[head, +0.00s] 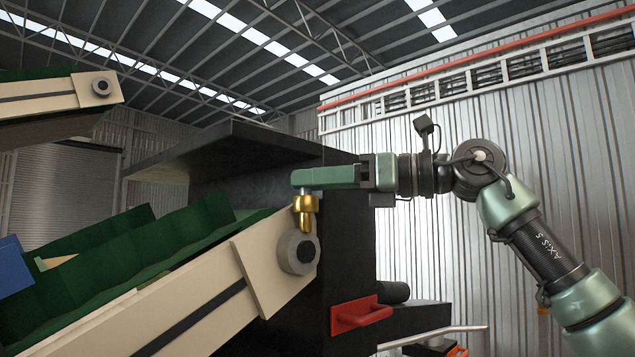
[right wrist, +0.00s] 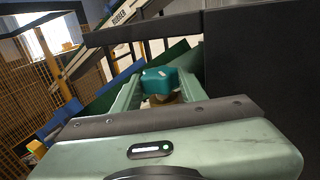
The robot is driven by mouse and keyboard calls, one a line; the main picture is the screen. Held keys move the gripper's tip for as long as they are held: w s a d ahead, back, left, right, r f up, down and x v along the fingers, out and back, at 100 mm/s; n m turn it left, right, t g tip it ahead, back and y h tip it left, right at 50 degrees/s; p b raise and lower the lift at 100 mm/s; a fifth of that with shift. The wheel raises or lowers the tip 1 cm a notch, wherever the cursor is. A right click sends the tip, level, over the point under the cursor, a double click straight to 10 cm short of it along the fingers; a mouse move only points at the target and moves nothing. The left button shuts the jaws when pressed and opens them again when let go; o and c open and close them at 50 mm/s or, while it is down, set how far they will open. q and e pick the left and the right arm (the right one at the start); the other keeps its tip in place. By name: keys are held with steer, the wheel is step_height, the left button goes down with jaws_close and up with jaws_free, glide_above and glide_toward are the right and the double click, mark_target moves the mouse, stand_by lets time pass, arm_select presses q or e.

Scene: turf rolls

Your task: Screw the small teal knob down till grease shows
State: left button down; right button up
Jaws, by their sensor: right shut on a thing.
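The small teal knob (right wrist: 158,80) sits between the two green fingers of my right gripper (right wrist: 160,88) in the right wrist view. My right gripper (head: 302,180) is shut on it, reaching in level from the right in the head view. There the fingers hide the knob. A brass fitting (head: 306,212) shows directly below the fingertips, above the round grey roller end (head: 298,252) of the conveyor. A little brass shows under the knob in the wrist view. I cannot make out any grease. My left gripper is not in view.
A cream conveyor frame (head: 215,305) with a dark green cleated belt (head: 170,240) slopes up from lower left. A black machine housing (head: 345,255) stands close behind the fitting, with a red handle (head: 360,314) low on it. Another conveyor end (head: 75,95) is at upper left.

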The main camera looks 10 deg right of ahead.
steer(key=shift+s+f+m+t+h+b, duration=0.1)
steer(key=shift+f+m+t+h+b, duration=0.15)
steer(key=shift+t+b, duration=0.35)
steer(key=m+t+h+b, duration=0.1)
steer(key=m+h+b, duration=0.1)
steer(key=m+t+h+b, duration=0.2)
steer(key=b, duration=0.1)
steer(key=a+m+t+h+b, duration=0.1)
steer(key=m+t+h+b, duration=0.1)
steer(key=h+b, duration=0.1)
steer(key=shift+s, duration=0.3)
steer(key=m+h, duration=0.1)
steer(key=m+t+h+b, duration=0.1)
steer(key=h, duration=0.1)
steer(key=shift+a+r+t+h+b, duration=0.15)
steer(key=shift+t+h+b, duration=0.1)
steer(key=shift+t+b, duration=0.05)
steer(key=shift+m+h+b, duration=0.4)
steer(key=shift+m+h, duration=0.45)
steer(key=shift+h, duration=0.25)
steer(key=shift+r+h, duration=0.1)
steer(key=shift+h, duration=0.2)
steer(key=o, duration=1.1)
steer(key=shift+a, duration=0.1)
